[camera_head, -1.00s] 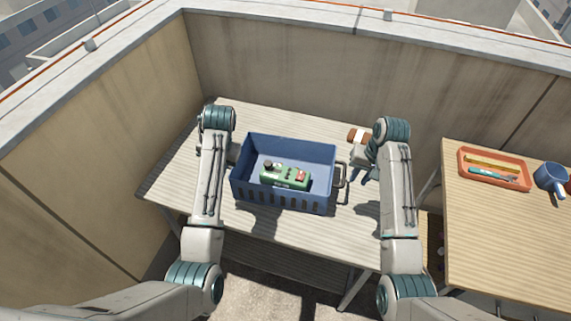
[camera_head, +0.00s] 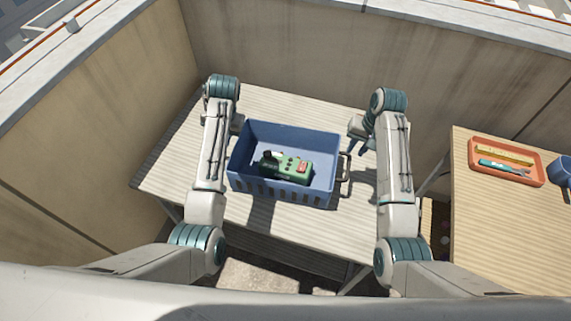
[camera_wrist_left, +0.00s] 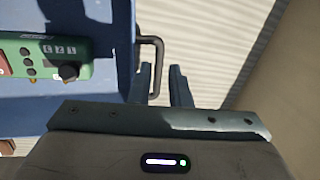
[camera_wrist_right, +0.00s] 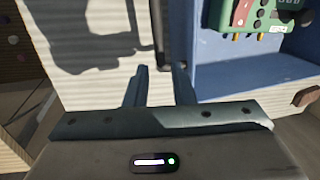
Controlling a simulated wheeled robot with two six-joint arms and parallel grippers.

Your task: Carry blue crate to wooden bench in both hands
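The blue crate (camera_head: 238,178) rests on the pale grey slatted table (camera_head: 285,104). A green device with knobs and buttons (camera_head: 287,166) lies inside it. My right gripper (camera_head: 361,143) is open just off the crate's right side, near the dark handle (camera_head: 346,172). In the right wrist view the handle bar (camera_wrist_right: 157,35) lines up with the gap between the open fingers (camera_wrist_right: 160,87). My left gripper is mostly hidden behind its arm in the head view. In the left wrist view its open fingers (camera_wrist_left: 163,87) are at the other handle (camera_wrist_left: 158,57); neither looks closed on it.
A yellowish wooden table (camera_head: 500,235) stands to the right, with an orange tray (camera_head: 476,166) of tools and a blue mug (camera_head: 563,168). A gap separates the two tables. Beige walls (camera_head: 300,55) close in behind and at the left. A brown block (camera_wrist_right: 306,96) shows in the right wrist view.

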